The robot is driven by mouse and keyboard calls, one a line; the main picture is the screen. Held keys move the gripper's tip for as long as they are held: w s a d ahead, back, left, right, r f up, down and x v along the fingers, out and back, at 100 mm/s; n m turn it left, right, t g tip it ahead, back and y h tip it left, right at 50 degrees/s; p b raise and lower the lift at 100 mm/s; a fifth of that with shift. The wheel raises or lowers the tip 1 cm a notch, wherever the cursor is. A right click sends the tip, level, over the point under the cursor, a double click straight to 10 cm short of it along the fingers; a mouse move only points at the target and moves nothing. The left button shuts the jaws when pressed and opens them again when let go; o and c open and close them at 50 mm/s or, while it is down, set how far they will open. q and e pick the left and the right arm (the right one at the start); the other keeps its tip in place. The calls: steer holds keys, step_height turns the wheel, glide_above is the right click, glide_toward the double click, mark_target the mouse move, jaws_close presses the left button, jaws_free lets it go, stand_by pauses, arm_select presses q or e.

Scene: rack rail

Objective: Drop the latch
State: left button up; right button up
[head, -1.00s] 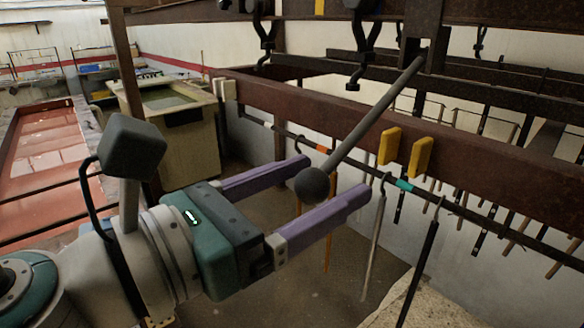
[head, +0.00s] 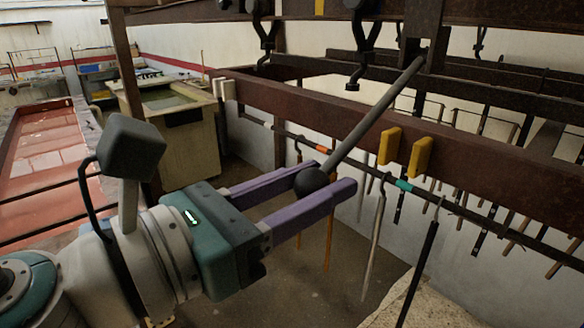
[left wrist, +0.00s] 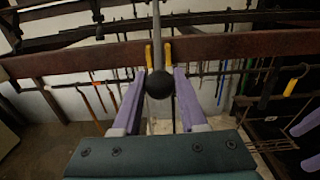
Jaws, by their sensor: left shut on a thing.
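The latch is a grey lever (head: 372,118) with a dark ball knob (head: 311,181). It slants from a bracket on the upper dark rail down to the left. My left gripper (head: 325,178) has its purple fingers on both sides of the knob and is shut on it. In the left wrist view the knob (left wrist: 160,84) sits between the two fingertips, and the lever (left wrist: 157,40) rises behind it. The right gripper is not plainly seen in the head view; purple finger-like parts show at the right edge of the left wrist view.
A rusty brown beam (head: 300,107) crosses behind the knob, with two yellow blocks (head: 405,150) on it. Below it a thin rod (head: 455,208) carries several hanging hooks. Black hooks (head: 361,50) hang from the upper rail. A beige tank (head: 190,150) stands at the back left.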

arm_select(q)
steer(key=w+d+f+b, duration=0.5)
steer(key=d+b, duration=0.2)
steer(key=b, duration=0.3)
steer(key=w+d+f+b, duration=0.5)
steer(key=d+b, duration=0.2)
steer(key=b, duration=0.3)
steer(key=shift+w+d, duration=0.3)
stand_by(0.7)
steer(key=o, duration=1.1)
